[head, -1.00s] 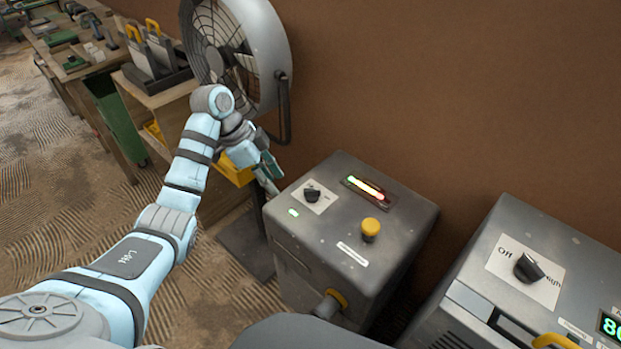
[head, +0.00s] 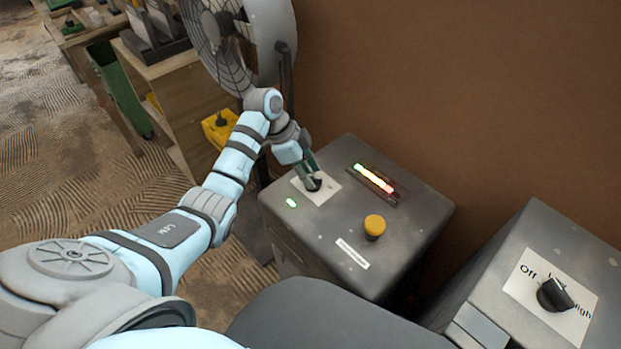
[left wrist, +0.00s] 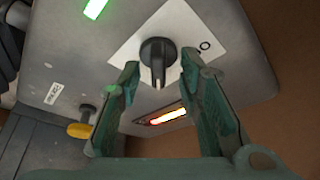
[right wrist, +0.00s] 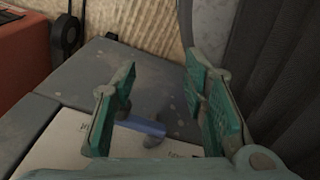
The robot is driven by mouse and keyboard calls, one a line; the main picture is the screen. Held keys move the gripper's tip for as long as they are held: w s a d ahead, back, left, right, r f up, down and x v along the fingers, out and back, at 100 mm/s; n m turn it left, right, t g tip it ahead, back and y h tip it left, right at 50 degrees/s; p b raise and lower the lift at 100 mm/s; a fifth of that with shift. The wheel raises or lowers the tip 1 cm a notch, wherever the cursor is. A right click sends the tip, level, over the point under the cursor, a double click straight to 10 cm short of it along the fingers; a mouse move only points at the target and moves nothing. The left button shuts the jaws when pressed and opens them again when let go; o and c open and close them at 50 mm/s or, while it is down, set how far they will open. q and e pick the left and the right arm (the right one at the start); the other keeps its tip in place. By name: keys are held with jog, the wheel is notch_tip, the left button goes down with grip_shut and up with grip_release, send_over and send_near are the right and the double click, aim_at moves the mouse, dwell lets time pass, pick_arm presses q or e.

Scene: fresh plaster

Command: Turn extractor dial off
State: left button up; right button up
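A black dial (left wrist: 157,52) sits on a white label plate (head: 329,192) on top of a grey metal box (head: 417,207). In the left wrist view its ridge and white mark point down the picture, and an "O" is printed on the plate to its right. My left gripper (head: 313,177) is open, with its green fingertips on either side of the dial; I cannot tell whether they touch it. My right gripper (right wrist: 158,80) is open and empty over a grey surface. A second black dial (head: 555,294) with "Off" and "High" is on the right-hand machine.
The box top also has a yellow button (head: 375,226), a lit bar (head: 373,178) and a green light (head: 291,203). A large fan (head: 217,40) stands behind my left arm. The brown wall (head: 450,90) is close behind. A blue bar (right wrist: 140,127) lies below my right gripper.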

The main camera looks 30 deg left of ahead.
pick_arm(q)
jog(key=shift+d+f, duration=0.25)
jog(key=shift+f, duration=0.35)
jog(key=shift+r, duration=0.1)
grip_shut()
jog(key=shift+s, duration=0.1)
